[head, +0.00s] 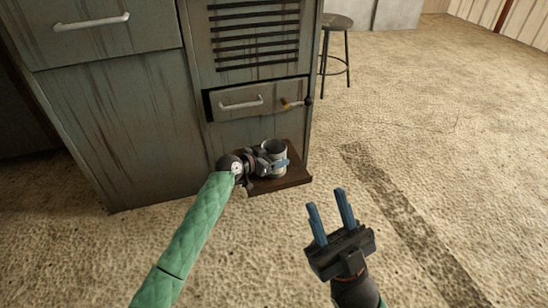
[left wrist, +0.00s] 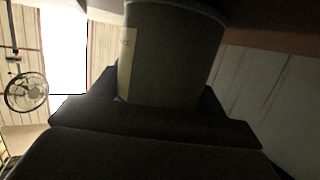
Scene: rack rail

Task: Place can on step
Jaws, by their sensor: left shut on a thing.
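The can (head: 274,147) is a grey metal cylinder, upright at the brown step (head: 292,182) low on the front of the cabinet. My left gripper (head: 276,163) is shut on the can, with a blue finger showing across its side. In the left wrist view the can (left wrist: 170,50) fills the middle, between the dark gripper parts. I cannot tell whether the can's base touches the step, since the gripper hides part of it. My right gripper (head: 331,217) is open and empty, over the floor to the right of the step.
The worn grey cabinet (head: 130,110) stands behind the step. Its small drawer (head: 250,100) is slightly open above the can, with a brush-like object (head: 297,103) at its right end. A stool (head: 336,24) stands at the back. The floor on the right is clear.

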